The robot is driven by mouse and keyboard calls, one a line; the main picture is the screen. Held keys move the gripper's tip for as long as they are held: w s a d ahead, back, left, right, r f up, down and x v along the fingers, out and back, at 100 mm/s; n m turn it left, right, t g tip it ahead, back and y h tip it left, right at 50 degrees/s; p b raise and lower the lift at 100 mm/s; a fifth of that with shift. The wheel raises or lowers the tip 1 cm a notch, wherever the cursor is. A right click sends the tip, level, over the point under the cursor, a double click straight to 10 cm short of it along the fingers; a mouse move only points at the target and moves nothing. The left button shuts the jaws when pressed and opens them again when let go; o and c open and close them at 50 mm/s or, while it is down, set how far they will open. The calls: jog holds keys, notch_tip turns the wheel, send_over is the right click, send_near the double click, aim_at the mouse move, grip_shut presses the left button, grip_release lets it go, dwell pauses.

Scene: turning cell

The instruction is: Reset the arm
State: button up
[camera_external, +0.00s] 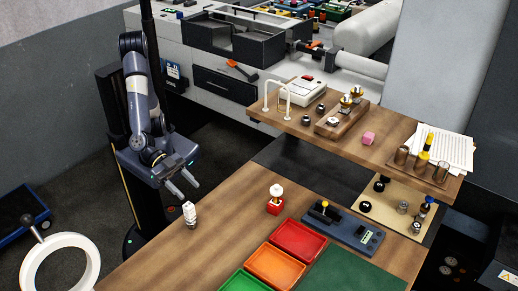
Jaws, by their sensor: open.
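My arm (137,90) is folded down on its dark column at the left of the wooden bench (165,255). My gripper (184,190) points down and to the right near the bench's left edge. Its two fingers are apart and nothing shows between them. A small white ribbed piece (190,215) stands upright on the bench just below the fingertips in the picture. I cannot tell the exact gap between them.
A raised shelf (350,147) holds small parts. A white ring (60,265) is at lower left.

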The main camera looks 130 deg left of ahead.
jog(key=w+a+f+n+y+b, duration=0.15)
jog(key=w+a, duration=0.25)
jog(key=a, duration=0.6)
jog(key=w+a+f+n+y+b, duration=0.1)
jog(key=w+a+f+y+b, duration=0.2)
jog(key=a, duration=0.7)
jog(key=shift+g+h, duration=0.3)
jog(key=shift+h, duration=0.45)
jog(key=f, duration=0.2)
jog(key=f+b, duration=0.1)
jog(key=f, duration=0.1)
jog(key=w+f+b, duration=0.1)
jog(key=f, duration=0.2)
jog(key=shift+f, duration=1.05)
